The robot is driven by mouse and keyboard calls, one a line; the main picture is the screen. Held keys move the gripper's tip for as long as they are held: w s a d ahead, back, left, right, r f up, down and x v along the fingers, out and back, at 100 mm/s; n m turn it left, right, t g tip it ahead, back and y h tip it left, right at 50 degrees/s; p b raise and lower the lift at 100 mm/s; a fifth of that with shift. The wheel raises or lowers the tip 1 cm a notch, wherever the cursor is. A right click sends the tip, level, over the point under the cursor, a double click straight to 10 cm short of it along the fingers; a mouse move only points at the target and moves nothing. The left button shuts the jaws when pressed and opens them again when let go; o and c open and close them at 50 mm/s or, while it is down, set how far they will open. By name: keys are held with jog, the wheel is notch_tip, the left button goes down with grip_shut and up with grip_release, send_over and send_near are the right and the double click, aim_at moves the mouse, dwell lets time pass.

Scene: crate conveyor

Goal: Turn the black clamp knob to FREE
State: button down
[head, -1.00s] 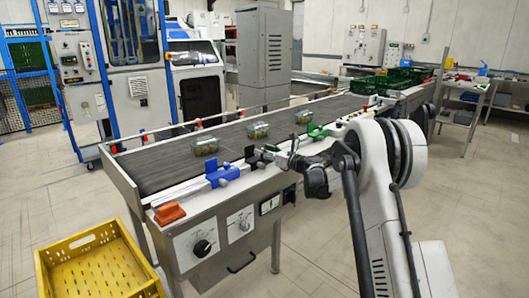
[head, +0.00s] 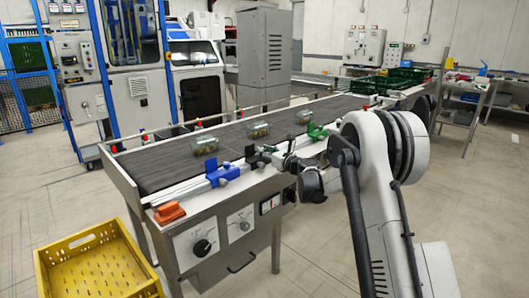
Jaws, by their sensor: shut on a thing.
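The black clamp (head: 258,156) sits on the conveyor's near side rail, between a blue clamp (head: 222,173) and a green clamp (head: 316,132). My gripper (head: 280,160) is at the rail, just right of the black clamp's body. It is shut on the black clamp's knob, which my fingers largely hide. The knob's angle and any FREE marking are too small to read.
An orange block (head: 169,212) lies at the near left corner of the conveyor. Several clear punnets (head: 205,145) stand on the dark belt (head: 160,170). A yellow crate (head: 95,270) is on the floor at front left. The right floor is open.

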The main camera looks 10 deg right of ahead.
jog(key=m+h, duration=0.2)
jog(key=h, duration=0.1)
jog(key=m+t+h+b, duration=0.1)
jog(key=m+h, duration=0.1)
jog(key=h, duration=0.1)
jog(key=m+t+h, duration=0.1)
jog(key=h, duration=0.1)
jog(key=shift+a+m+h, duration=0.35)
jog(key=shift+m+h, duration=0.05)
jog(key=shift+m+h+b, duration=0.3)
jog(key=shift+m+h, duration=1)
jog(key=shift+h, duration=1)
jog(key=c, duration=1.5)
grip_release()
jog(key=shift+d, duration=0.1)
jog(key=shift+s, duration=0.1)
jog(key=shift+s+a, duration=0.2)
jog(key=shift+s, duration=0.05)
jog(key=shift+v, duration=3.65)
